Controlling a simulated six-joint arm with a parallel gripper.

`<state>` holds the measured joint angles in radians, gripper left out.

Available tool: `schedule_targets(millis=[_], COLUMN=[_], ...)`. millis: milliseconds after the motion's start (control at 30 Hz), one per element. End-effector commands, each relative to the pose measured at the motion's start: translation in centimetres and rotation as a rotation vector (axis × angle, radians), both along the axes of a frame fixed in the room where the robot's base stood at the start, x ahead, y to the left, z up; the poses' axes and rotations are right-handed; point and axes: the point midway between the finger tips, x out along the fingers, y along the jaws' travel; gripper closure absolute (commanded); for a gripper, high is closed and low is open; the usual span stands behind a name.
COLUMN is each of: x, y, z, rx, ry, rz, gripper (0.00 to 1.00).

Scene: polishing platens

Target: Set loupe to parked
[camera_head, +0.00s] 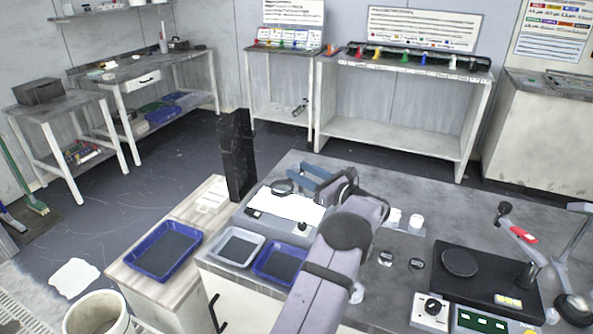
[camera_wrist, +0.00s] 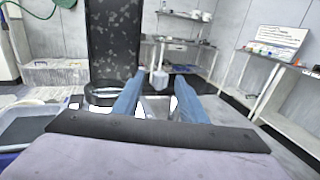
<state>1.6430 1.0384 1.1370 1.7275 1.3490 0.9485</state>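The loupe appears to be the dark-rimmed round lens (camera_head: 283,187) at the back left edge of a white-topped light box (camera_head: 292,208). In the wrist view the loupe's ring (camera_wrist: 103,95) is just left of my left finger. My gripper (camera_head: 309,176) is over the back right part of the box, to the right of the lens. Its two blue fingers are apart in the wrist view (camera_wrist: 158,84), with no clearly held thing between them. My arm hides the box's right side. I cannot tell whether a finger touches the loupe.
A tall black panel (camera_head: 238,155) stands just left of the loupe. Blue trays (camera_head: 165,250) and a grey tray (camera_head: 237,247) lie front left. The bench behind my gripper is mostly clear.

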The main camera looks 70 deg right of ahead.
Motion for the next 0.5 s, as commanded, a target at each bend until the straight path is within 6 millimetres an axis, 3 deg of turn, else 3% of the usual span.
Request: schedule_targets(millis=[233,500], x=[-3.2,-4.3], y=[1.1,1.5], z=[0.0,0.1], rx=[-0.001,-0.002], ry=[-0.001,-0.002], rz=[-0.001,0.001], gripper=[0.62,0.62])
